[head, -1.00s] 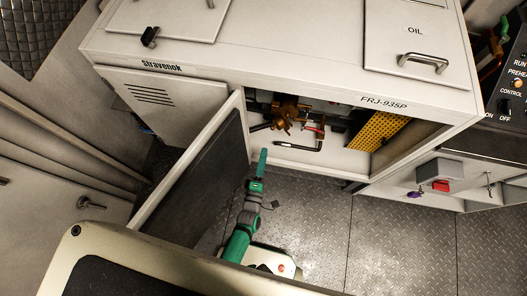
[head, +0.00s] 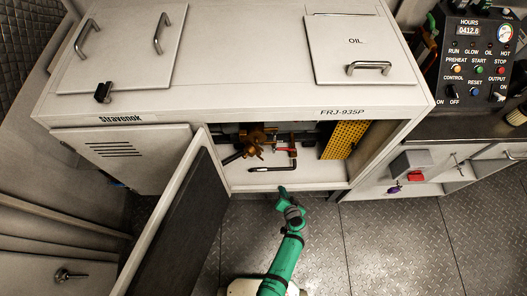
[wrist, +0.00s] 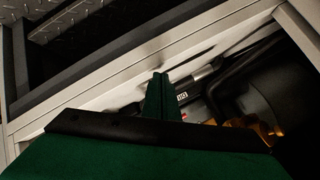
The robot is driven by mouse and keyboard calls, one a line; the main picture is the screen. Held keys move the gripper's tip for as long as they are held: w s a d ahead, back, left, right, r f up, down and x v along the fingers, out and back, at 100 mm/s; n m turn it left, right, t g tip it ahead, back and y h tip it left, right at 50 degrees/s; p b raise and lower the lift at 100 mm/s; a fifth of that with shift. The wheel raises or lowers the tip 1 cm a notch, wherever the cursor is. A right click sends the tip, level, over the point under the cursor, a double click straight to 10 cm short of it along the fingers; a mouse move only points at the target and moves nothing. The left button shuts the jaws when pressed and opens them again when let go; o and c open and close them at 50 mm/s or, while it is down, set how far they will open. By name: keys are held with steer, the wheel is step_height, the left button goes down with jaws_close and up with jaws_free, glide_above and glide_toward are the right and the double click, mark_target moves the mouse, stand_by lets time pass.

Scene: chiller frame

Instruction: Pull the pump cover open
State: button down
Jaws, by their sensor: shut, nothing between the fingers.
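The pump cover looks to be the light grey hinged door (head: 205,150) with a dark inner face (head: 178,225). It stands swung well out from the front of the cabinet, at the left side of the opening. A brass pump or valve (head: 254,140) shows inside. My gripper (head: 283,190) is shut and empty, in front of the opening's lower edge and right of the door, apart from the door. In the wrist view its closed green fingers (wrist: 160,92) point towards the light frame of the cabinet, with dark pipes beyond.
A perforated yellow guard (head: 344,139) and a dark pipe with a red part (head: 285,160) are inside the opening. A lid marked OIL (head: 358,58) is on top. A control panel (head: 478,60) stands at right. The plate floor (head: 400,245) at right is clear.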

mark_target(248, 152)
steer(key=w+a+r+m+t+y, duration=0.1)
steer(key=w+r+m+t+y, duration=0.25)
steer(key=r, duration=0.55)
steer(key=w+a+r+m+t+y, duration=0.1)
steer(key=w+r+m+t+y, duration=0.2)
steer(key=r, duration=0.6)
steer(key=shift+n+g+y, duration=0.35)
steer(key=shift+g+y, duration=0.1)
steer(key=shift+g, duration=0.3)
steer(key=x, duration=0.9)
steer(key=shift+w+f, duration=0.15)
steer(key=shift+s+a, duration=1.2)
steer(key=shift+s, duration=0.25)
steer(key=shift+s, duration=0.15)
